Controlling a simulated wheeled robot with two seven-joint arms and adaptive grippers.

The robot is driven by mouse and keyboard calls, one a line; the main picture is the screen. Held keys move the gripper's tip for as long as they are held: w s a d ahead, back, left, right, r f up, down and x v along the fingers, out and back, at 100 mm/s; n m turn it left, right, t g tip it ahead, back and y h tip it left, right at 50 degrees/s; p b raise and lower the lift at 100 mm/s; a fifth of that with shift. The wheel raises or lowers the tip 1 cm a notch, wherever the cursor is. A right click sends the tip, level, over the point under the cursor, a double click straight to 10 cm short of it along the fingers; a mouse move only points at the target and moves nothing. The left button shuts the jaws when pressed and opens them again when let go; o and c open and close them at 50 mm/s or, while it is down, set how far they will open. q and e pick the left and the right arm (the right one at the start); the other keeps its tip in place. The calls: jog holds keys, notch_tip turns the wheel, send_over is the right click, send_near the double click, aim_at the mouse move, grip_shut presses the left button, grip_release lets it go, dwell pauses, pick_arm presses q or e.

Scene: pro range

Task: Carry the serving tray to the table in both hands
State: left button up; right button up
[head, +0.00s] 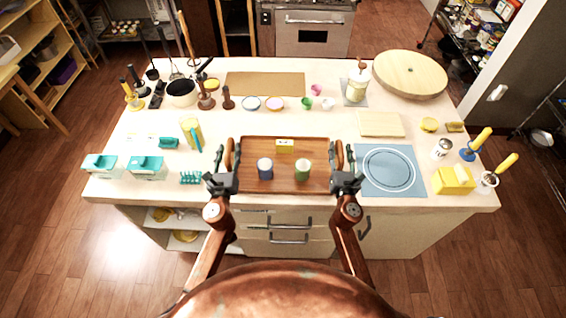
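The brown wooden serving tray (285,185) lies at the near middle of the light-topped counter. The fingers partly hide both handles. Whether they are closed on the handles is too small to tell.
A blue mat with a plate (389,169) lies right of the tray. Teal containers (147,167) and a teal rack (191,177) are to the left. A cutting board (380,124), small bowls (251,103) and a brown mat (264,84) lie farther back. Drawers are below the front edge.

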pick_arm(q)
jog(key=shift+w, duration=0.4)
pick_arm(e)
jog(key=shift+w, duration=0.4)
pick_arm(q)
grip_shut()
pick_arm(e)
grip_shut()
pick_arm(q)
jog(key=shift+r, duration=0.1)
pick_arm(e)
jog(key=shift+r, duration=0.1)
